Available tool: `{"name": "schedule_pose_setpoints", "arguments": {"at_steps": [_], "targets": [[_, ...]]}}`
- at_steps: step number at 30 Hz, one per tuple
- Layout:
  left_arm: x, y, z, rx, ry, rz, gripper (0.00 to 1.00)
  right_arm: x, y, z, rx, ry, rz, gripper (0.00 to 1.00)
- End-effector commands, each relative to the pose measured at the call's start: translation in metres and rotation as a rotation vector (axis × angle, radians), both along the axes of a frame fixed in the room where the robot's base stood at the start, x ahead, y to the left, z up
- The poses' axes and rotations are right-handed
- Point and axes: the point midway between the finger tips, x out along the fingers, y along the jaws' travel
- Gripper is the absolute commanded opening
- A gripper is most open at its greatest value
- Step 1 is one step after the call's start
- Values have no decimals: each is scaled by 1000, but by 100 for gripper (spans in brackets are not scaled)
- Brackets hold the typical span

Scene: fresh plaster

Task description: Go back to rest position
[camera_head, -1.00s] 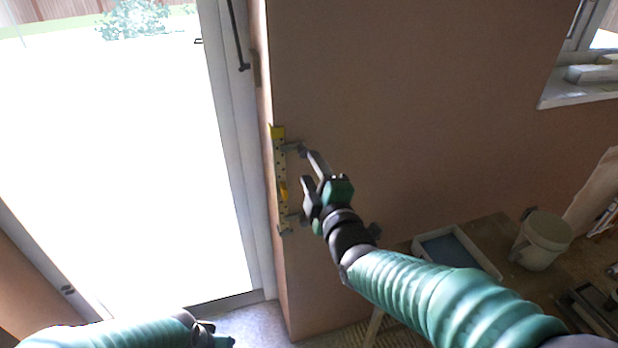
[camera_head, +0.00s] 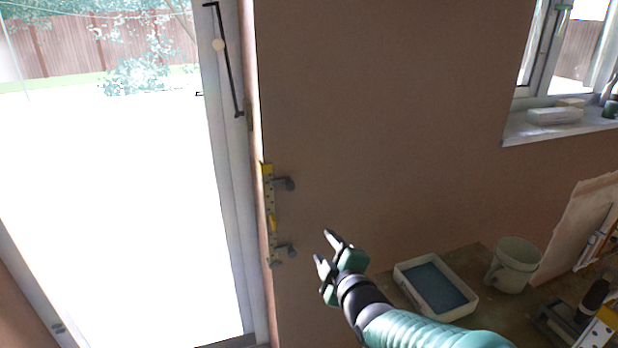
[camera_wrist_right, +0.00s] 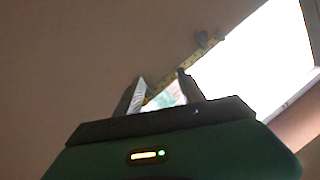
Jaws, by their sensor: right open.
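My right gripper (camera_head: 327,247) is open and empty in the head view. It is in front of the brown wall, to the right of and apart from a yellow perforated strip (camera_head: 269,205) on the wall's edge. Two dark clamps, an upper one (camera_head: 286,184) and a lower one (camera_head: 288,251), sit at the strip. In the right wrist view my open fingers (camera_wrist_right: 161,90) show nothing held between them, with the strip (camera_wrist_right: 208,46) and bright glass beyond. My left gripper is not in the head view.
A bright glass door (camera_head: 120,210) fills the left. At lower right a tray with a blue inside (camera_head: 437,288) and a whitish bucket (camera_head: 515,265) stand on a table. A windowsill (camera_head: 560,128) is at upper right. The wall between is bare.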

Motion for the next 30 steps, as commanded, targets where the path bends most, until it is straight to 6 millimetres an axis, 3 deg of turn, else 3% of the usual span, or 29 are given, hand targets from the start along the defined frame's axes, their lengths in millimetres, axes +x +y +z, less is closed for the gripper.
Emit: {"name": "schedule_pose_setpoints", "arguments": {"at_steps": [3,6,12,17,18,19,24,30], "targets": [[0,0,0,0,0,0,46,-41,-54,-75,187,334,-177,46],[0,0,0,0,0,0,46,-91,-91,-130,345,588,-366,46],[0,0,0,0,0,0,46,-190,-135,-195,568,926,-730,46],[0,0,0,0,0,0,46,-267,-154,-225,695,1112,-1019,46],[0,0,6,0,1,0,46,-283,-157,-223,718,1146,-1082,46],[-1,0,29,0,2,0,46,-278,-156,-198,715,1138,-1068,46],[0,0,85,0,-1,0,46,-277,-155,-142,712,1135,-1062,46],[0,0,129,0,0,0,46,-276,-155,-99,711,1135,-1060,46]]}}
